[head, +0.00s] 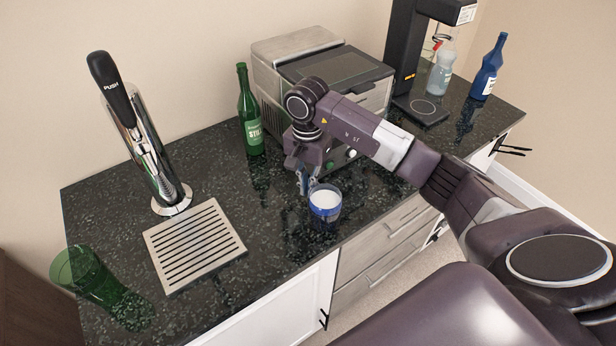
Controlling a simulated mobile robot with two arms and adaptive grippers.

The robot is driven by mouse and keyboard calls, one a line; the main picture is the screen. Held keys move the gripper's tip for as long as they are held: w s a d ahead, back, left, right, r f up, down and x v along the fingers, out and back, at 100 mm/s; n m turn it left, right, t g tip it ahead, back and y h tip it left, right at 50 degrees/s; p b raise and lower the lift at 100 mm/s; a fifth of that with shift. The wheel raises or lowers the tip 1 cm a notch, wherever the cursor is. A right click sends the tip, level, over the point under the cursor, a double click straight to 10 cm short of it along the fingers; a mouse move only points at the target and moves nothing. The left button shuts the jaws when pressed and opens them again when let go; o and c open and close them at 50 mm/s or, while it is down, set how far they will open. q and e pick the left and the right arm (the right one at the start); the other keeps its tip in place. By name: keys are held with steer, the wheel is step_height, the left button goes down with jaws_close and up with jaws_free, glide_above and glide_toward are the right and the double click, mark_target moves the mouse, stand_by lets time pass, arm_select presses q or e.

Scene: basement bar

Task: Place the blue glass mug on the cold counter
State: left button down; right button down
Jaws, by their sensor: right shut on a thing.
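The blue glass mug (325,206), with a white inside or contents, is at the front edge of the dark speckled counter (215,281). My right gripper (307,183) reaches down from the right arm and is shut on the mug at its far left side. The fingertips are partly hidden by the mug. I cannot tell whether the mug touches the countertop or is held just above it. My left gripper is not in view.
A beer tap (150,150) and slatted metal drip tray (195,246) stand left. A green glass (88,274) is at front left, a green bottle (249,115) behind. A grey appliance (290,62), black machine (405,60) and blue bottle (489,70) stand right.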

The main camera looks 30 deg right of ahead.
steer(key=shift+f, duration=0.15)
steer(key=c, duration=2.1)
jaws_free()
steer(key=shift+r, duration=0.4)
step_height(320, 180, up, 11)
steer(key=b, duration=0.3)
steer(key=shift+w+f, duration=0.1)
steer(key=shift+r, duration=0.4)
